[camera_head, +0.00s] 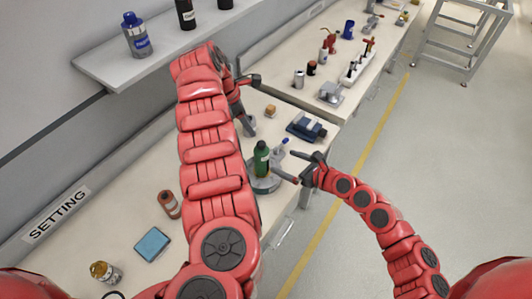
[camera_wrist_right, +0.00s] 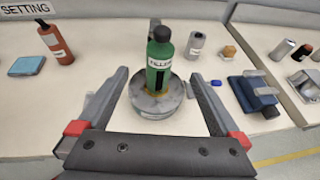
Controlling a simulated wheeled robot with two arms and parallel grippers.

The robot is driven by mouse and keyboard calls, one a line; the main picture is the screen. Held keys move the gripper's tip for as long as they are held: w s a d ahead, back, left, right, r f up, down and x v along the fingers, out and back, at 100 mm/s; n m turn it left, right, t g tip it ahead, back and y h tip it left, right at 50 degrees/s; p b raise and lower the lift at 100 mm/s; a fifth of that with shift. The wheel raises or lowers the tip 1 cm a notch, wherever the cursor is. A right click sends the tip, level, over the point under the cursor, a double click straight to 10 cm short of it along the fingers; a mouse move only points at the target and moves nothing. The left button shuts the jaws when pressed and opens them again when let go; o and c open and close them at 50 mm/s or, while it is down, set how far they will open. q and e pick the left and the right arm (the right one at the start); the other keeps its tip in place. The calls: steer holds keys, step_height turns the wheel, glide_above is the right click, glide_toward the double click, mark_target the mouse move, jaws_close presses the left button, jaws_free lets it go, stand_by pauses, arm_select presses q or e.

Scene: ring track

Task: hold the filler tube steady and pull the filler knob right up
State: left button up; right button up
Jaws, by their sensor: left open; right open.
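The green filler tube (camera_head: 262,163) stands upright on a round grey metal base (camera_head: 268,184) on the bench. Its dark knob (camera_wrist_right: 161,34) sits low on the top, and its label shows in the right wrist view (camera_wrist_right: 160,63). My right gripper (camera_head: 299,168) is open, just right of the tube. In the right wrist view its fingers lie either side of the base, with the tube ahead between them and nothing gripped. My left gripper (camera_head: 251,103) is open and empty, higher and farther back over the bench. Contact between fingers and base cannot be told.
A dark blue block-like device (camera_head: 306,128) and an orange-tan piece (camera_head: 270,111) lie behind the tube. A shelf (camera_head: 160,50) with bottles overhangs the back. A second bench continues beyond.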

mark_target(258, 150)
steer(key=x, duration=1.4)
steer(key=shift+w+a+r, duration=0.1)
steer(key=shift+w+r, duration=0.1)
steer(key=shift+w+a+f, duration=0.2)
steer(key=shift+a+f, duration=0.15)
